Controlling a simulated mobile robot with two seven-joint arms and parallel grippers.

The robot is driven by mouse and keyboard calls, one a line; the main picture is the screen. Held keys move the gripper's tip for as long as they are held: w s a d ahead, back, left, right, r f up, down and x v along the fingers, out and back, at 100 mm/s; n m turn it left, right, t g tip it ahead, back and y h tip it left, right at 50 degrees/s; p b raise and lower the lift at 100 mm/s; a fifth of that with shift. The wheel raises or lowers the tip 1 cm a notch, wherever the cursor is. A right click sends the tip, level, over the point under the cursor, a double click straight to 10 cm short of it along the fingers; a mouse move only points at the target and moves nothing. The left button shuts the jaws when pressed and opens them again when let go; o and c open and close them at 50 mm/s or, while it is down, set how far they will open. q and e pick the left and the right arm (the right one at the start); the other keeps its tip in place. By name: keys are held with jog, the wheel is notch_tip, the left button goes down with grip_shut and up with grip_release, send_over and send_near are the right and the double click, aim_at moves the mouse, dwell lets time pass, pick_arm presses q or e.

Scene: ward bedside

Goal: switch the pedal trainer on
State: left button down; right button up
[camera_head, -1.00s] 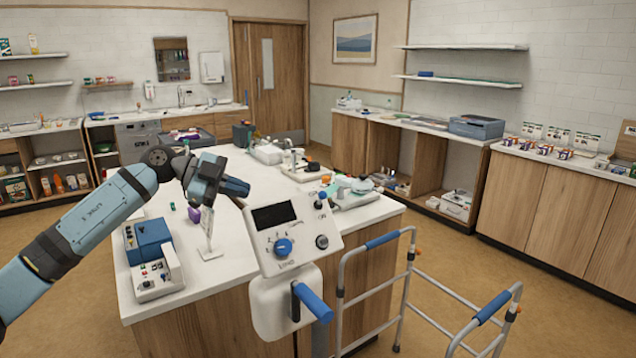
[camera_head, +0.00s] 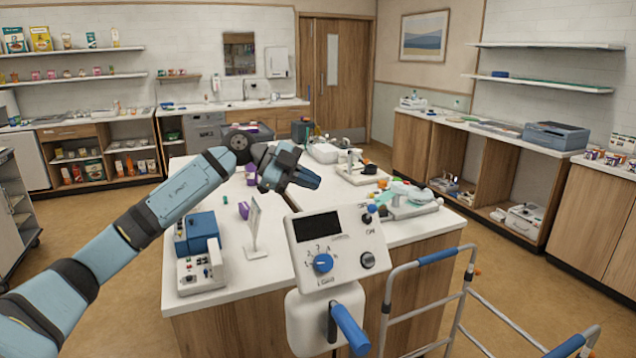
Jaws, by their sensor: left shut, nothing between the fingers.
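The pedal trainer has a tilted white control panel (camera_head: 345,275) with a dark blank display (camera_head: 316,226), a blue dial (camera_head: 322,263), a dark round button (camera_head: 368,260) and a small blue-tipped toggle switch (camera_head: 370,209) at its upper right. Small labels sit above and below the toggle; its exact position is too small to tell. A blue cylindrical grip (camera_head: 350,328) sticks out of the white body below. My left gripper (camera_head: 314,181) is shut and empty, above and behind the panel's top edge in the picture, left of the toggle and apart from it. My right gripper is out of view.
The white-topped island (camera_head: 222,280) holds a blue-and-white device (camera_head: 199,250), a clear upright stand (camera_head: 254,230) and a pale device (camera_head: 408,203) behind the toggle. A walker frame (camera_head: 437,257) stands right of the trainer.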

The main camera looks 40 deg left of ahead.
pick_arm(q)
jog(key=p, duration=0.1)
send_near(370, 211)
jog(key=x, duration=0.2)
jog(key=w+x, duration=0.1)
jog(key=x, duration=0.2)
jog(key=shift+r, duration=0.1)
jog(key=shift+w+d+f, duration=0.35)
jog(key=shift+w+d, duration=0.05)
jog(key=shift+d, duration=0.1)
jog(key=shift+p, duration=0.3)
jog(key=shift+s+d+p, duration=0.1)
jog(key=shift+p, duration=0.2)
